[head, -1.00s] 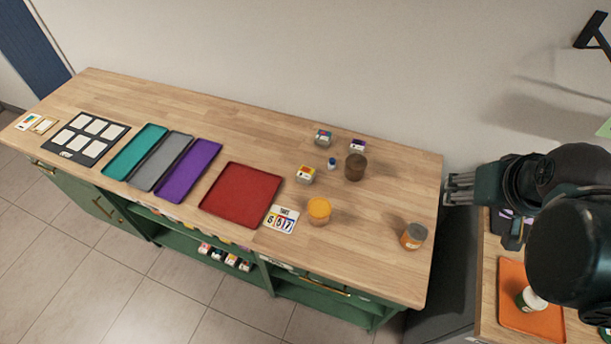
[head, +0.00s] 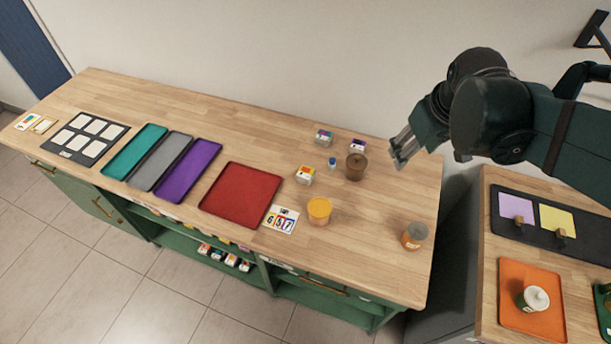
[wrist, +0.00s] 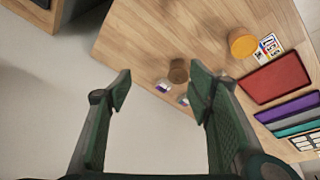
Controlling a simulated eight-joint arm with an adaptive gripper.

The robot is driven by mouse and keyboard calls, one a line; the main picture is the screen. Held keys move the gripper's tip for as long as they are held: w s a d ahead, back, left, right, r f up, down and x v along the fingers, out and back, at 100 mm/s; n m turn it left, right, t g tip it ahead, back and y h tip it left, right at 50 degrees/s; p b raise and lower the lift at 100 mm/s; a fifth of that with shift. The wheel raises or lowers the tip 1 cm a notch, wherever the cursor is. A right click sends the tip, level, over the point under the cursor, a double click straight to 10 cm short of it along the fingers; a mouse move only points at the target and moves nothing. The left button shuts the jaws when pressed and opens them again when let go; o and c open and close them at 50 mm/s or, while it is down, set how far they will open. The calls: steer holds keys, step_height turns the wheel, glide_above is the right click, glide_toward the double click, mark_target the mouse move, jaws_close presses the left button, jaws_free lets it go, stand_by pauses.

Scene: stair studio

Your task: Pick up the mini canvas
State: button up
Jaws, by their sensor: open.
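No thing here is plainly a mini canvas. Three small white-sided blocks with coloured faces stand on the counter's right half: a teal-marked block (head: 323,138), a purple-marked block (head: 357,146) and a red-and-yellow-marked block (head: 305,175). I cannot tell whether any is the canvas. In the wrist view, two small blocks show near the brown jar, one purple-marked (wrist: 163,87). My gripper (head: 402,150) is open and empty, above the counter's right end, right of the blocks. Its spread fingers also show in the wrist view (wrist: 160,88).
A brown jar (head: 355,167), a small blue-capped bottle (head: 332,163), a yellow-lidded jar (head: 319,211) and an orange-labelled jar (head: 414,236) stand near the blocks. A red tray (head: 241,195) lies left. The wall borders the counter's back. A side table (head: 488,280) stands right.

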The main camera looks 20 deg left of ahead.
steer(key=w+a+f+n+g, duration=0.1)
steer(key=w+a+f+n, duration=0.3)
steer(key=a, duration=0.5)
steer(key=n+g+h, duration=0.1)
steer(key=n+g, duration=0.2)
steer(key=n, duration=0.3)
glide_above(306, 172)
steer(key=f, duration=1.7)
steer(key=shift+w+d+f+b, duration=0.1)
steer(key=shift+w+d+b, duration=0.1)
steer(key=shift+b, duration=0.1)
steer(key=shift+s+a+f, duration=0.1)
steer(key=shift+a+f, duration=0.05)
steer(key=shift+f, duration=0.05)
steer(key=shift+f, duration=1.25)
steer(key=shift+f, duration=0.1)
